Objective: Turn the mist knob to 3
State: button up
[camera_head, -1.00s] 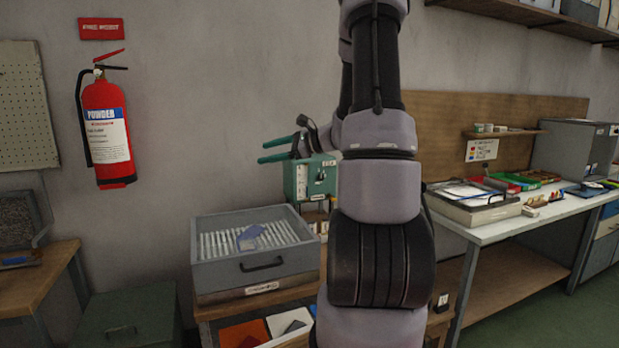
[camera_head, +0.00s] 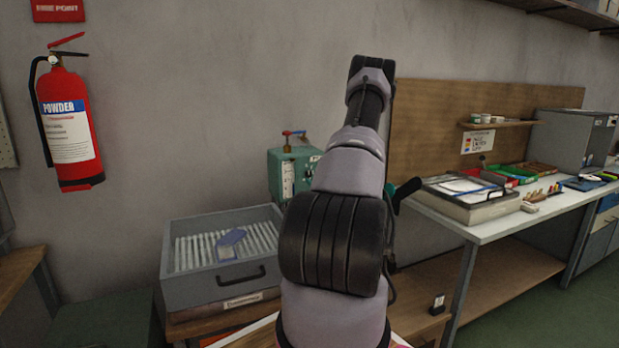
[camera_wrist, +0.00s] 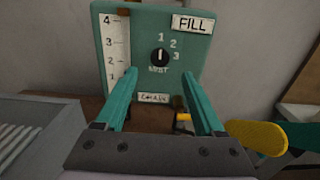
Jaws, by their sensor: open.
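The mist knob (camera_wrist: 159,57) is a small round black knob on the front of a teal box (camera_wrist: 140,72), with the word MIST below it. The digits 1, 2 and 3 run from above it round to its right. Its white mark points about straight up, toward the 1. My gripper (camera_wrist: 158,78) is open, its two teal fingers apart and pointing at the box below and either side of the knob, with nothing between them.
The box carries a level scale (camera_wrist: 115,60), a FILL label (camera_wrist: 190,25) and a DRAIN label (camera_wrist: 153,98) above a small valve. A yellow paddle-shaped part (camera_wrist: 258,135) is at lower right. A grey ribbed tray (camera_head: 215,290) stands left of the box.

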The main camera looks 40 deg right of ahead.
aim_at(309, 175)
jog(key=x, duration=0.6)
jog(key=shift+w, duration=0.35)
grip_shut()
